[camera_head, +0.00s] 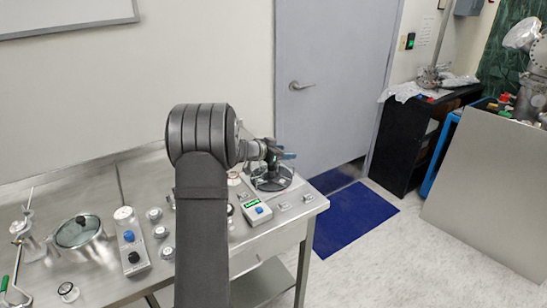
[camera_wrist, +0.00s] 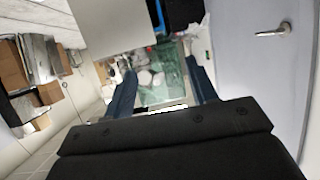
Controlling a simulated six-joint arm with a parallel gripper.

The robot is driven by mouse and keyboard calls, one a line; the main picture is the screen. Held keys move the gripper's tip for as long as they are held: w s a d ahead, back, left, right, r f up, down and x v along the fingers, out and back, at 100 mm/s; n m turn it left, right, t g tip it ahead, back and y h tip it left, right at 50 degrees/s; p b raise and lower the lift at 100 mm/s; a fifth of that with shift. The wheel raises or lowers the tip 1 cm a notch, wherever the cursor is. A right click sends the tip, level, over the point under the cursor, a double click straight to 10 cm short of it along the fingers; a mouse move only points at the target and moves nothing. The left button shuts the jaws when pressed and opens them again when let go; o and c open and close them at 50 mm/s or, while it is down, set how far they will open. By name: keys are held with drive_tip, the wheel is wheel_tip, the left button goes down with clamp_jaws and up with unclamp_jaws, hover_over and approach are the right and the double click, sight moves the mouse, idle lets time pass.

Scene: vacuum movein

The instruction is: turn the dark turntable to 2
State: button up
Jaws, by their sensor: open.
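A round, dark-rimmed disc (camera_head: 271,185), which looks like the dark turntable, sits near the right end of the steel table. My gripper (camera_head: 288,155) is over it in the head view and partly covers it; I cannot tell whether they touch. Any numbers on the disc are too small to read. In the wrist view my gripper (camera_wrist: 160,68) shows two bluish fingers spread apart with nothing held between them. I cannot make out the disc in the wrist view.
A small box with a green display (camera_head: 256,211) stands just in front of the disc. A lidded pot (camera_head: 80,232), a control box with knobs (camera_head: 131,240) and several small round dials are farther left on the steel table (camera_head: 115,290). A grey door (camera_head: 325,60) stands behind.

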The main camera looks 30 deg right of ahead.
sight(271, 171)
drive_tip(key=s+d+r, duration=0.2)
drive_tip(key=s+r, duration=0.1)
drive_tip(key=s, duration=0.3)
drive_tip(key=shift+d+r, duration=0.15)
drive_tip(key=shift+r, duration=0.2)
drive_tip(key=shift+w, duration=0.1)
drive_tip(key=w+a+f+m, duration=0.2)
drive_tip(key=w+a+m, duration=0.3)
drive_tip(key=a+m, duration=0.9)
drive_tip(key=w+a+f+m, duration=0.2)
drive_tip(key=w+a+m, duration=0.3)
drive_tip(key=m, duration=1.7)
drive_tip(key=x, duration=1.6)
drive_tip(key=shift+s+d+f, duration=0.1)
drive_tip(key=shift+s+f, duration=0.15)
drive_tip(key=shift+f, duration=0.15)
